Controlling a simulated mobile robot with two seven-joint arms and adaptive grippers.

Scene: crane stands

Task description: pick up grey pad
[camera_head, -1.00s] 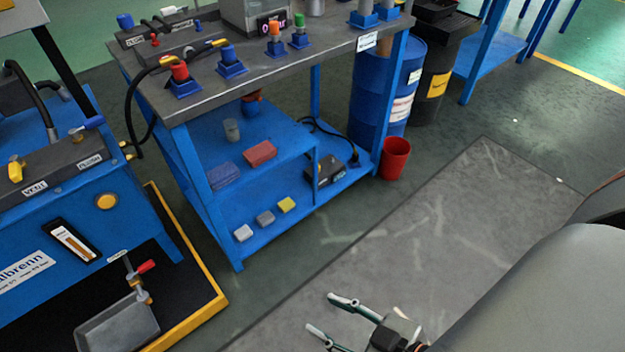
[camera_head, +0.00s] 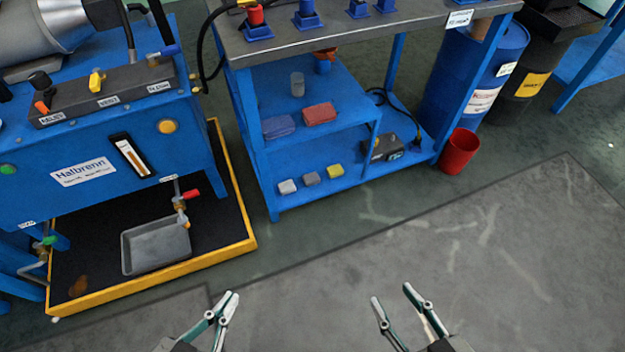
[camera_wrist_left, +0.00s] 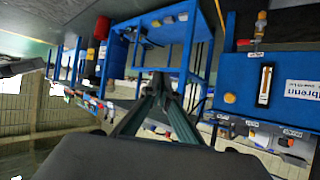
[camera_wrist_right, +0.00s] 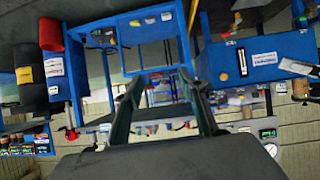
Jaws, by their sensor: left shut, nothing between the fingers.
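The grey pad (camera_head: 311,179) is a small block on the lower shelf of the blue bench, between a whitish pad (camera_head: 288,187) and a yellow pad (camera_head: 334,171). It also shows small near the top of the left wrist view (camera_wrist_left: 168,20) and the right wrist view (camera_wrist_right: 150,20). My left gripper (camera_head: 230,296) is shut and empty, low in the head view; its fingers meet in the left wrist view (camera_wrist_left: 159,78). My right gripper (camera_head: 392,293) is open and empty, further right. Both are well apart from the pad, over the floor in front of the bench.
The bench's upper shelf (camera_head: 330,85) holds a red block (camera_head: 319,113), a blue block (camera_head: 278,127) and a cup (camera_head: 297,84). A red bin (camera_head: 459,152) stands to the right. A yellow-edged tray (camera_head: 240,220) lies left. The floor in front is clear.

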